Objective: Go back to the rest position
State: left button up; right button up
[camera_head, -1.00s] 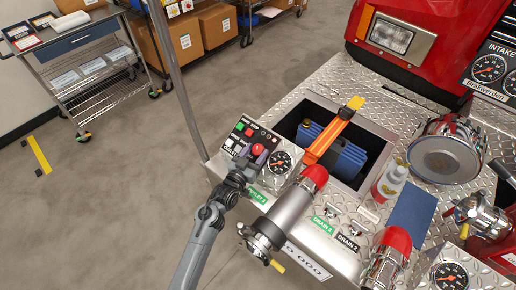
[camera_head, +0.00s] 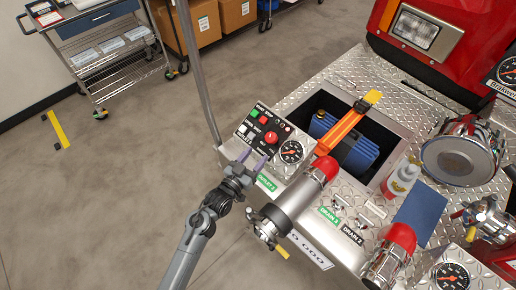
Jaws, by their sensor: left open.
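My left gripper (camera_head: 254,163) is open and empty. It hangs in front of the left end of the truck's metal bumper (camera_head: 225,165), just below the control panel (camera_head: 266,128) with its red knob and colored buttons. The grey left arm comes up from the bottom of the head view. The fingers look apart from the panel, though the exact gap is hard to judge. My right gripper is not in this view.
A pressure gauge (camera_head: 291,151) and red-capped pipe fittings (camera_head: 300,190) stand close to the right of the gripper. An open bumper well holds a blue object (camera_head: 345,145) under an orange strap (camera_head: 343,127). A grey pole (camera_head: 197,70) rises behind.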

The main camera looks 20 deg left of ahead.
pick_arm(q)
jog(key=s+f+m+g+y, duration=0.1)
jog(key=s+f+g+y, duration=0.15)
jog(key=s+g, duration=1.9)
jog(key=s+r+t+p, duration=0.2)
jog(key=r+p, duration=0.9)
jog(key=s+r+t+p, duration=0.3)
jog(key=r+p, duration=0.8)
jog(key=s+r+t+p, duration=0.2)
jog(key=r+p, duration=0.9)
jog(key=shift+s+a, duration=0.3)
jog(key=shift+s, duration=0.1)
jog(key=shift+t, duration=0.25)
